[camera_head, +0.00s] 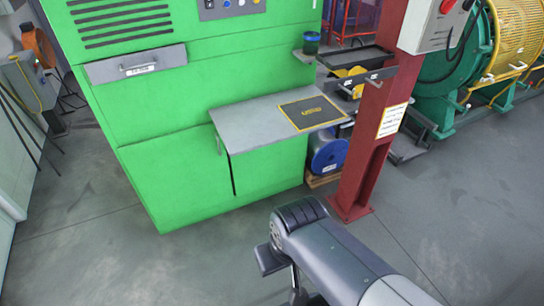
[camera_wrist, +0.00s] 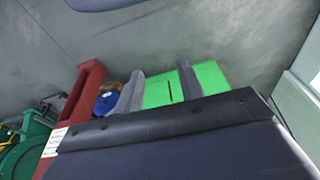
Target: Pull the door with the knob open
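A green machine cabinet (camera_head: 205,75) stands upright at the left and centre of the head view. Its lower front has a flat green panel (camera_head: 180,180) with a seam along its top and a dark gap (camera_head: 233,175) at its right. I cannot tell whether this is the door, and I make out no knob. The green cabinet also shows in the wrist view (camera_wrist: 211,77), turned over. My arm reaches in from the lower right of the head view, in front of the cabinet and apart from it.
A grey shelf (camera_head: 250,122) with a dark mat (camera_head: 312,113) juts from the cabinet. A grey drawer front (camera_head: 137,64) sits above. Bare floor (camera_head: 130,265) lies in front.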

